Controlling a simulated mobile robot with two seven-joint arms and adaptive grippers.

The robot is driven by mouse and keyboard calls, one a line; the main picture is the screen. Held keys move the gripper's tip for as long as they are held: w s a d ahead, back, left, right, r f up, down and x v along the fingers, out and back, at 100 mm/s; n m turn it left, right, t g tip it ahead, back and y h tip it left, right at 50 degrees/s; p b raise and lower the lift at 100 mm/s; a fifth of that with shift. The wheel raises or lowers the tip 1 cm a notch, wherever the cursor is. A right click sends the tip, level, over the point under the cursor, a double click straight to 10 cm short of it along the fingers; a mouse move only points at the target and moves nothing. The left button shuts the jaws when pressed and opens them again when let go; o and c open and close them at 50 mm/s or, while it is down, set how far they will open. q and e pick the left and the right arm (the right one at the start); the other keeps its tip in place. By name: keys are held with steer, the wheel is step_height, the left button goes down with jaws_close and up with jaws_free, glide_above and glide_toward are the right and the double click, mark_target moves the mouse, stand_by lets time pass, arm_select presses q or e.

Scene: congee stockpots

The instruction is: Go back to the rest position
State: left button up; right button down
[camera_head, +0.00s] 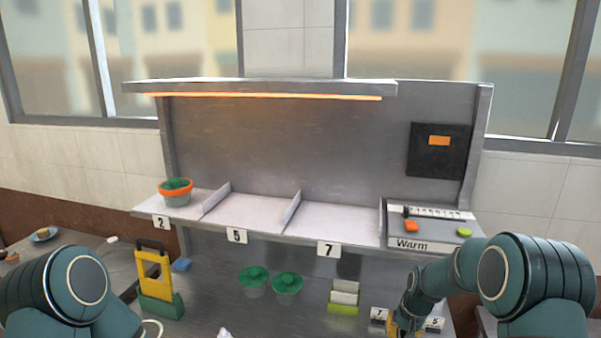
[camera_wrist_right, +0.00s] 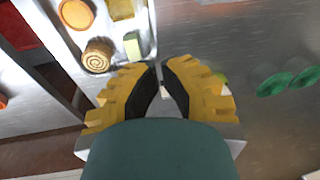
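Two green-lidded pots (camera_head: 254,275) (camera_head: 287,284), a lime card holder (camera_head: 343,300) and a yellow-and-green stand (camera_head: 160,300) occupy the counter. An orange-rimmed pot (camera_head: 176,192) stands on the shelf's bay 2; bays 5 and 7 are empty. A pale tray (camera_wrist_right: 148,18) holds several items.

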steer(key=s+a+f+y, duration=0.1)
steer(key=s+a+f, duration=0.35)
steer(key=s, duration=0.35)
steer(key=s+a+f+y, duration=0.1)
steer(key=s+a+f, duration=0.2)
steer(key=s+a, duration=0.35)
steer(key=s+a+f, duration=0.3)
steer(key=s+a, duration=0.1)
steer(key=s, duration=0.6)
step_height(320, 180, down, 12)
steer(key=b, duration=1.1)
steer(key=shift+s+a+f+n+y+b, duration=0.25)
steer(key=shift+s+n+y+b, duration=0.05)
steer(key=shift+s+b, duration=0.1)
